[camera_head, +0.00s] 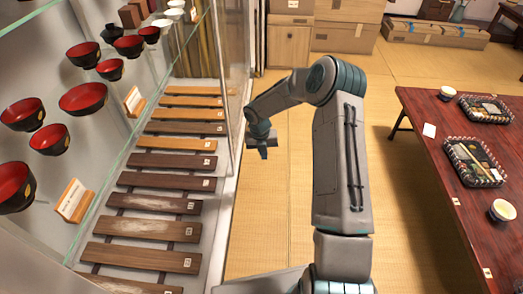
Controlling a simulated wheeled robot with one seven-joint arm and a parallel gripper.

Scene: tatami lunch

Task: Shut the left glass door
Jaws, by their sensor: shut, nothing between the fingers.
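The glass display case (212,240) fills the left side of the head view. A tall clear glass door pane (234,60) stands at the far part of its front, just left of my arm. The pane is see-through, and I cannot tell how far it stands from the case frame. My gripper (263,153) is shut and empty, pointing down just right of the pane's lower near edge. I cannot tell whether it touches the glass. The near part of the case front shows no clear pane.
Black-and-red bowls (83,98) stand on a glass shelf (130,150) above wooden slats (160,203). A low red table (440,125) with lunch trays (474,160) stands at right. Cardboard boxes (345,37) are at the back. Tatami floor (275,200) is clear between case and table.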

